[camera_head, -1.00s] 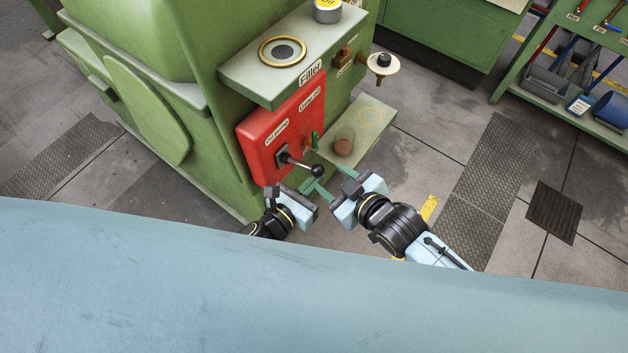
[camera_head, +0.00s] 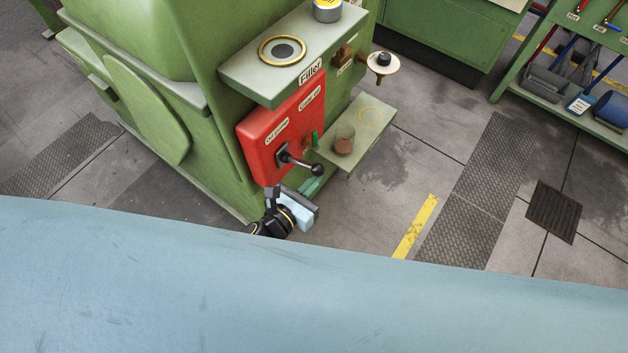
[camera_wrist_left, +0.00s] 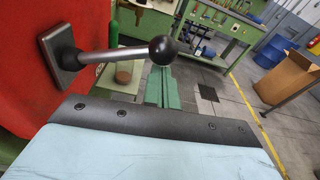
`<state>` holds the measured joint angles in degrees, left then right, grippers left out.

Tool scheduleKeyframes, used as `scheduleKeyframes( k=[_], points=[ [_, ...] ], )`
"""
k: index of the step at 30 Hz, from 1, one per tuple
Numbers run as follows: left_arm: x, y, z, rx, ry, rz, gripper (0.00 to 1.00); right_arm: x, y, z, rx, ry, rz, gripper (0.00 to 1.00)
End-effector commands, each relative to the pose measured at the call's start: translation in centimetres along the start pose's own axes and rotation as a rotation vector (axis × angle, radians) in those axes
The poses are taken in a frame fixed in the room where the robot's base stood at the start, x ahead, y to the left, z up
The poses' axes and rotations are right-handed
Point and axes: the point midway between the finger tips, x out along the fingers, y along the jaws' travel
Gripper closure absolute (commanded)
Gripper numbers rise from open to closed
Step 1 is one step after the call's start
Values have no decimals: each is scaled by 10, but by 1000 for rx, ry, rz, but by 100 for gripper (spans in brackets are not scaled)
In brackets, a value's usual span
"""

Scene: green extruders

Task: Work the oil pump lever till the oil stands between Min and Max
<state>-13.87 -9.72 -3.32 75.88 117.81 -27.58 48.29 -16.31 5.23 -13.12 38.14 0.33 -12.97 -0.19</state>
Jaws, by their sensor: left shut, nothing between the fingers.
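The oil pump lever (camera_head: 300,162) is a metal rod with a black ball knob (camera_head: 317,169), set in a dark mount on the red panel (camera_head: 272,148) of the green machine. It points out to the right; in the left wrist view the lever (camera_wrist_left: 112,54) crosses the upper part. My left gripper (camera_head: 312,187) has its green fingers closed and empty, just below the knob in the head view. In the left wrist view the fingers (camera_wrist_left: 162,88) show below and beyond the knob, not around it. No Min or Max marks are readable. My right gripper is out of view.
A small green shelf (camera_head: 365,150) holds a brownish cylinder (camera_head: 344,146) right of the lever. Above is a ledge (camera_head: 240,72) with a round ringed filler opening (camera_head: 283,50) and a tin (camera_head: 327,10). Floor to the right, with a yellow strip (camera_head: 415,227), is clear.

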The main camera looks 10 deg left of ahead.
Motion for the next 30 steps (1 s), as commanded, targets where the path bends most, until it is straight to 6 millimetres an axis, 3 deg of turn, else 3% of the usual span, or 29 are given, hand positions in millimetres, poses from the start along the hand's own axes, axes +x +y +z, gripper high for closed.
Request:
scheduleKeyframes(
  k=[1,5,20,23,30],
  points=[
    [0,0,0,0,0,0,100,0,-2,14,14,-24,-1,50],
    [0,0,3,-1,-1,0,100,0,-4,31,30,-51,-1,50],
    [-7,1,6,0,1,1,100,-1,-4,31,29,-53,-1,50],
    [-21,1,5,1,2,1,100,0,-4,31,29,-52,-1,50],
    [-73,1,4,-1,3,1,100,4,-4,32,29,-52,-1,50]
  ],
)
